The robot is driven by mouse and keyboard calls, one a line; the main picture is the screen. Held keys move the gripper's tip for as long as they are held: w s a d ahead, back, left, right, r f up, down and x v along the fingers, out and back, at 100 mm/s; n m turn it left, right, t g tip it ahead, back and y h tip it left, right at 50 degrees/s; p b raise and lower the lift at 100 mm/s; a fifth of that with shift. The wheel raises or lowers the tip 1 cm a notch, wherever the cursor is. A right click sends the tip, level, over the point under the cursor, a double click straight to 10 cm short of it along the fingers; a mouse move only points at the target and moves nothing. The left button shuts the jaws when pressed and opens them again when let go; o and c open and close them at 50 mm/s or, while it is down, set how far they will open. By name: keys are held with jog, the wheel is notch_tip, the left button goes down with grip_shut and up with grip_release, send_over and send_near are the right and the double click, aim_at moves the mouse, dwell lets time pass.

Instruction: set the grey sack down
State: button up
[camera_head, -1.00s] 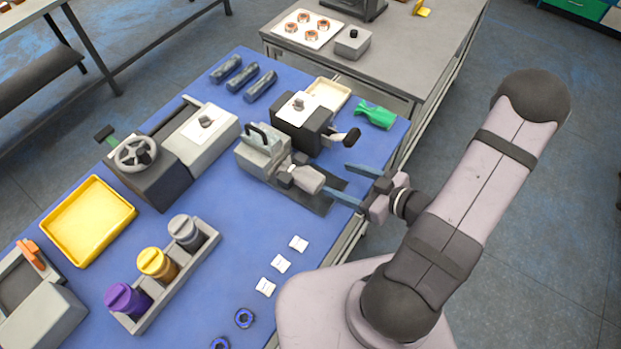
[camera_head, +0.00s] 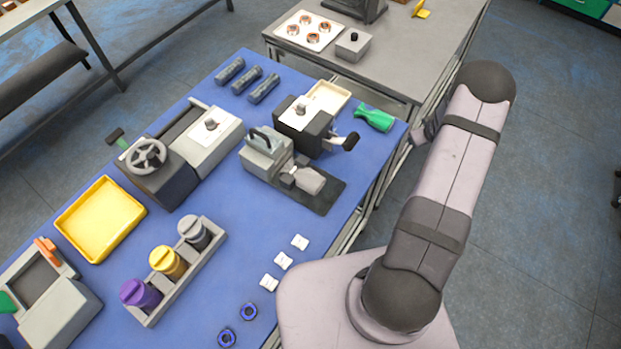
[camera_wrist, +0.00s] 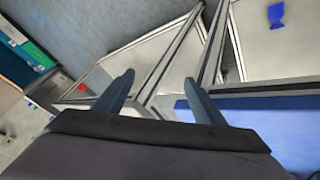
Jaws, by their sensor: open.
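A light grey, lumpy object, which looks like the grey sack (camera_head: 309,181), lies on a dark mat (camera_head: 325,202) near the right edge of the blue table, against a grey device (camera_head: 266,153). My gripper is mostly hidden behind my arm in the head view, beyond the table's right edge and well apart from the sack. In the wrist view my gripper (camera_wrist: 159,78) has its two fingers spread with nothing between them. The sack does not show in the wrist view.
A green object (camera_head: 374,118) lies at the table's far right corner. A dark box with a black handle (camera_head: 303,124) stands beyond the grey device. A row of jars (camera_head: 168,262) and a yellow tray (camera_head: 100,219) are to the left. A grey table (camera_head: 390,65) stands behind.

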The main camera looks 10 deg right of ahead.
jog(key=s+a+r+n+g+h+p, duration=0.1)
jog(key=s+a+r+n+g, duration=0.35)
jog(key=r, duration=0.45)
jog(key=s+a+r+n+g+h+p, duration=0.1)
jog(key=s+a+r+n+g, duration=0.4)
jog(key=r, duration=0.4)
jog(key=s+a+r+n+g+h+p, duration=0.15)
jog(key=s+a+r+n+g, duration=0.3)
jog(key=r, duration=0.45)
jog(key=w+a+f+m+t+y+b, duration=0.1)
jog(key=w+a+f+m+b, duration=0.1)
jog(key=a, duration=0.6)
jog(key=w+a+f+m+t+y+b, duration=0.1)
jog(key=a+f+m+t+b, duration=0.1)
jog(key=a+f+b, duration=0.2)
jog(key=w+a+f+m+t+y+b, duration=0.1)
jog(key=w+a+f+m+b, duration=0.1)
jog(key=a+f, duration=0.6)
jog(key=shift+w+a+f+t+b, duration=0.2)
jog(key=shift+a+b, duration=0.2)
jog(key=shift+a, duration=1.15)
jog(key=shift+w+a+f+t+b, duration=0.15)
jog(key=shift+a+b, duration=0.25)
jog(key=shift+a, duration=1.1)
jog(key=shift+a+m+y, duration=0.25)
jog(key=shift+a+m, duration=0.05)
jog(key=shift+a, duration=0.1)
